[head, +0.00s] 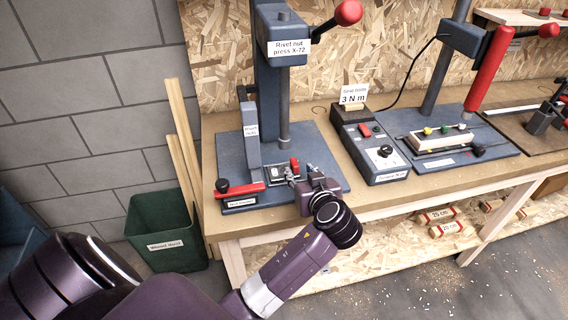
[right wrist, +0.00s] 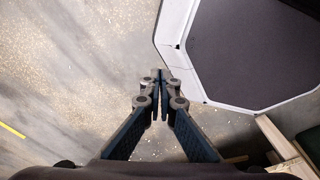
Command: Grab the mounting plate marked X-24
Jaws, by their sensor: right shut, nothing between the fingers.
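The rivet nut press (head: 270,95), labelled X-72, stands on a blue-grey base at the left end of the workbench. A small metal plate or fixture (head: 282,174) with a red part sits on that base. I cannot read X-24 on anything, so I cannot tell whether this is the mounting plate. My left gripper (head: 295,172) is at the right side of this fixture, its fingers small and partly lost against it. I cannot tell whether it touches or grips anything. My right gripper (right wrist: 160,75) is shut and empty, above the floor in the right wrist view.
The workbench (head: 352,199) carries a control box (head: 370,145) and a second press stand (head: 435,105) with a red handle. A red lever (head: 240,190) lies at the first press's front. A dark green bin (head: 163,230) stands left of the bench.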

